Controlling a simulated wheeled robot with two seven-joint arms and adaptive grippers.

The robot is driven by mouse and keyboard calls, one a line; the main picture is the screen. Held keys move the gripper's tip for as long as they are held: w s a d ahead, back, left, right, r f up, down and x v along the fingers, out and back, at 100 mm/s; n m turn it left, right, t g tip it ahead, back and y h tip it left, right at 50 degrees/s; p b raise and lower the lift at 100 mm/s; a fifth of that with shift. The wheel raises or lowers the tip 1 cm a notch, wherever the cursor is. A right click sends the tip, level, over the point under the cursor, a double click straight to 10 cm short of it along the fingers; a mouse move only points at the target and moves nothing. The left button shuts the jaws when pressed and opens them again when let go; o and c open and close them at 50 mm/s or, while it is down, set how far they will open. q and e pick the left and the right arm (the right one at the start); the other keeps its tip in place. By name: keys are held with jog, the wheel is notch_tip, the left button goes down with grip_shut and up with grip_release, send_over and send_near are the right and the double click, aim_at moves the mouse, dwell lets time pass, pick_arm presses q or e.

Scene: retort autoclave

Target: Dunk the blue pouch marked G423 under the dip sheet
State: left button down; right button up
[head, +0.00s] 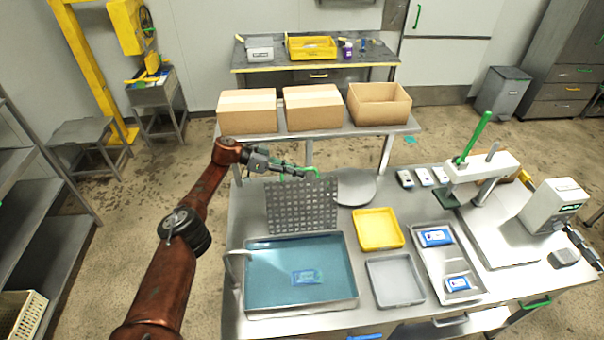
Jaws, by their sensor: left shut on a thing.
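A blue pouch (306,277) lies in the water of a steel basin (352,300) at the front left of the steel table. Its marking is too small to read. The grey perforated dip sheet (300,208) hangs upright behind and partly over the basin's back edge, clear of the pouch. My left gripper (312,173) is shut on the sheet's green handle at its top edge. A dark jointed part at the right edge looks like my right gripper (582,240); its fingers cannot be made out.
A yellow tray (378,229), an empty grey tray (395,281) and a steel tray (425,262) with two blue-and-white pouches stand right of the basin. A round steel plate (356,188) lies behind. A sealing press (480,168) and a white device (552,205) stand right. Cardboard boxes (313,108) stand behind.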

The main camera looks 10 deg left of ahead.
pick_arm(q)
jog(key=c, duration=2)
grip_release()
jog(key=shift+w+f, duration=0.1)
jog(key=shift+w, duration=0.1)
jog(key=shift+s+a, duration=0.1)
jog(key=v, duration=1.2)
pick_arm(e)
jog(key=shift+w+d, duration=0.1)
jog(key=shift+w, duration=0.2)
jog(key=shift+r, duration=0.1)
